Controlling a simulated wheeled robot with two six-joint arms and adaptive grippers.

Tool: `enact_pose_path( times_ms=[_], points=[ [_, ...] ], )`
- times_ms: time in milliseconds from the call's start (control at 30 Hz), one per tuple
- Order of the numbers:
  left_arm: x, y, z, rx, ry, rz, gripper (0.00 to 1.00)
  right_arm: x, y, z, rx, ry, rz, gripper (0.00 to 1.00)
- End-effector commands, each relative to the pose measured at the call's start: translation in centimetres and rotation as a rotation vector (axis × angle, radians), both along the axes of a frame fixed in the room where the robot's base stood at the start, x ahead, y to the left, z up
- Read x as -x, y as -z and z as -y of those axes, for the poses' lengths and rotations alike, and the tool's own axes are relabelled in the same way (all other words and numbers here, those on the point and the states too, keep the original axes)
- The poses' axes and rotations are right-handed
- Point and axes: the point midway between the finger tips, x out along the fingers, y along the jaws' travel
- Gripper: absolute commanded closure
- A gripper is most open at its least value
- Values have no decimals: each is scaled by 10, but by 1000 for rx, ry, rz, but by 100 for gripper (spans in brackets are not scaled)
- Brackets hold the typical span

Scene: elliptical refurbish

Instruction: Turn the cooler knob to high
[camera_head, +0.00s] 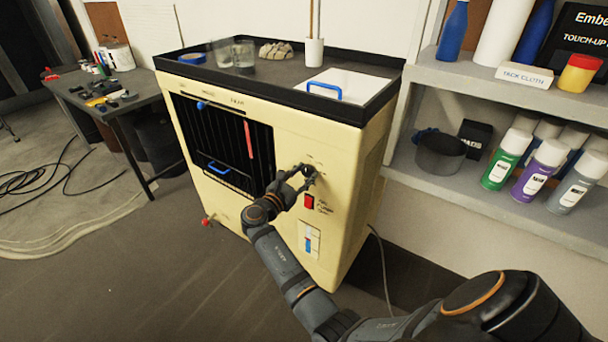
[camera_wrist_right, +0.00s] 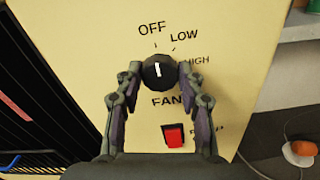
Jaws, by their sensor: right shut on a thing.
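The cooler (camera_head: 345,160) is a cream cabinet with a black grille and a dark top tray. Its round black fan knob (camera_wrist_right: 153,60) sits on the front panel below the labels OFF, LOW and HIGH. The knob's white mark points nearly straight up, roughly toward OFF. My right gripper (camera_wrist_right: 158,76) is shut on the knob, with one finger on its left side and one on its right. In the head view the right gripper (camera_head: 302,178) reaches the upper right of the panel and hides part of the knob. My left gripper is not in view.
A red switch (camera_wrist_right: 173,134) sits just below the knob. Glasses (camera_head: 243,53) and a white cup (camera_head: 314,52) stand on the cooler's top. A shelf with spray cans (camera_head: 508,158) stands close on the right, and a workbench (camera_head: 105,108) on the left.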

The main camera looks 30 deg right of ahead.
Motion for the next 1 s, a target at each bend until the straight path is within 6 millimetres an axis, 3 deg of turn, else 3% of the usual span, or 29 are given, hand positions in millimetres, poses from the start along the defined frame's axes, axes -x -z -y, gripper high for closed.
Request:
enact_pose_path(
  times_ms=[367, 1000],
  points=[
    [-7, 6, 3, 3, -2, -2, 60, 0, 2, 0, -48, 0, 119, 93],
    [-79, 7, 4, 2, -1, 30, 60, 0, 4, 0, -275, 0, 663, 93]
  ],
)
